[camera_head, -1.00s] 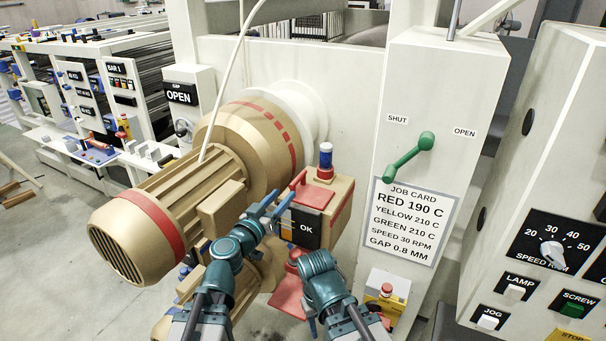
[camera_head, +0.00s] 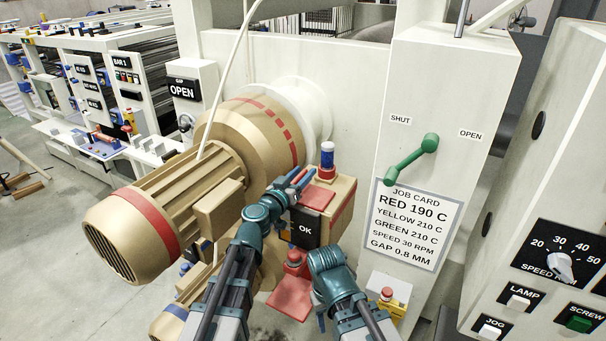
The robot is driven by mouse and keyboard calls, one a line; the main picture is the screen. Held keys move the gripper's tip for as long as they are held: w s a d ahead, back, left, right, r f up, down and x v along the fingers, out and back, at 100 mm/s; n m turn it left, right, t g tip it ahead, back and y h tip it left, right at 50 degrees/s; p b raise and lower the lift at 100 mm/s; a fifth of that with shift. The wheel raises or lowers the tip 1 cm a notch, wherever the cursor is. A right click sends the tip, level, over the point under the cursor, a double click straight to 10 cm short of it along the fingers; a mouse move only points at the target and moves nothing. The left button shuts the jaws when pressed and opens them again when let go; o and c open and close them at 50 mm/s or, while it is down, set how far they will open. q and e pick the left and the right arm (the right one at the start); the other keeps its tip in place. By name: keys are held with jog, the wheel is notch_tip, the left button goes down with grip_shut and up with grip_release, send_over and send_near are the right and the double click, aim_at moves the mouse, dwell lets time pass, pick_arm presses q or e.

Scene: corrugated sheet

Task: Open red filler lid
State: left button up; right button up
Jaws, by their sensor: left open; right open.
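The red filler lid (camera_head: 318,198) lies flat on top of the tan box beside the large gold motor. Its left edge is behind my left gripper (camera_head: 298,178). That gripper is open, with its blue fingers at the lid's left side, where a red handle showed before; I cannot tell whether they touch it. My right gripper (camera_head: 320,318) is low in front of the box, pointing down, and is mostly hidden by its own wrist.
A blue-and-red capped post (camera_head: 327,160) stands just behind the lid. A red knob (camera_head: 294,258) and a lower red plate (camera_head: 291,298) sit between my arms. The white panel with the job card (camera_head: 416,222) and green lever (camera_head: 412,160) stands to the right.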

pick_arm(q)
grip_shut()
dwell(1.3)
